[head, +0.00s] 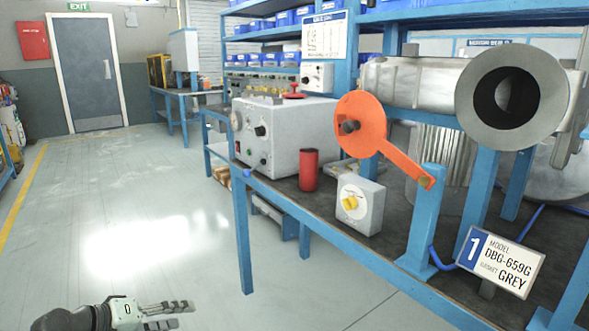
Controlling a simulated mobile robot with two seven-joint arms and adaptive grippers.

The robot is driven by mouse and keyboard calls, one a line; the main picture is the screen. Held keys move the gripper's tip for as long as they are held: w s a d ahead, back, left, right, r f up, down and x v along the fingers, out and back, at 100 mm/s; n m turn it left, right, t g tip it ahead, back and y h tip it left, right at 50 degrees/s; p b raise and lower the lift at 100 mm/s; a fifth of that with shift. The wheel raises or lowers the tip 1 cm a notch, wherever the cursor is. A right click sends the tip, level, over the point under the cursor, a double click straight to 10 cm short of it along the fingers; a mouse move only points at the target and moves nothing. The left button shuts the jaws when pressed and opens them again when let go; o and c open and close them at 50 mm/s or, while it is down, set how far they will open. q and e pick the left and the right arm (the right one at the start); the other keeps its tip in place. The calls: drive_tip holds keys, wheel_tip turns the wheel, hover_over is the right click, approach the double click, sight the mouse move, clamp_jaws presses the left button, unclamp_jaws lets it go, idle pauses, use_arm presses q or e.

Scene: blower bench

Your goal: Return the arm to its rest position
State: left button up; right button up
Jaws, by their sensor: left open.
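My left gripper (172,316) shows at the bottom left of the head view, low over the pale floor. Its fingers are apart and empty, and they point to the right. It is well clear of the blue bench (243,235). My right gripper is not in view.
The bench carries a grey control box (290,137), a red cylinder (308,170), a small box with a yellow knob (358,205), an orange lever (362,125), a metal blower (420,85) and a model sign (500,266). Open floor (140,215) lies left of it.

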use_arm(q)
drive_tip(key=s+a+f+m+g+y, duration=0.25)
drive_tip(key=s+a+f, duration=0.3)
drive_tip(key=f, duration=0.35)
drive_tip(key=s+a+f+m+g+y, duration=0.1)
drive_tip(key=s+a+f+y, duration=0.3)
drive_tip(key=s+f, duration=0.35)
drive_tip(key=s+a+f+m+g+y, duration=0.1)
drive_tip(key=s+a+f+m+y, duration=0.2)
drive_tip(key=s+a, duration=0.3)
drive_tip(key=s+a+f+m+g+y, duration=0.1)
drive_tip(key=s+a+f+m+y, duration=0.2)
drive_tip(key=s+a, duration=0.3)
drive_tip(key=s+d+f+n+h, duration=0.1)
drive_tip(key=d+f+h, duration=0.1)
drive_tip(key=d, duration=0.8)
drive_tip(key=s+d+f+n+h, duration=0.2)
drive_tip(key=d+f, duration=0.2)
drive_tip(key=d, duration=0.6)
drive_tip(key=shift+s+d, duration=0.25)
drive_tip(key=shift+d, duration=0.1)
drive_tip(key=shift+r+n, duration=0.1)
drive_tip(key=shift+n, duration=0.15)
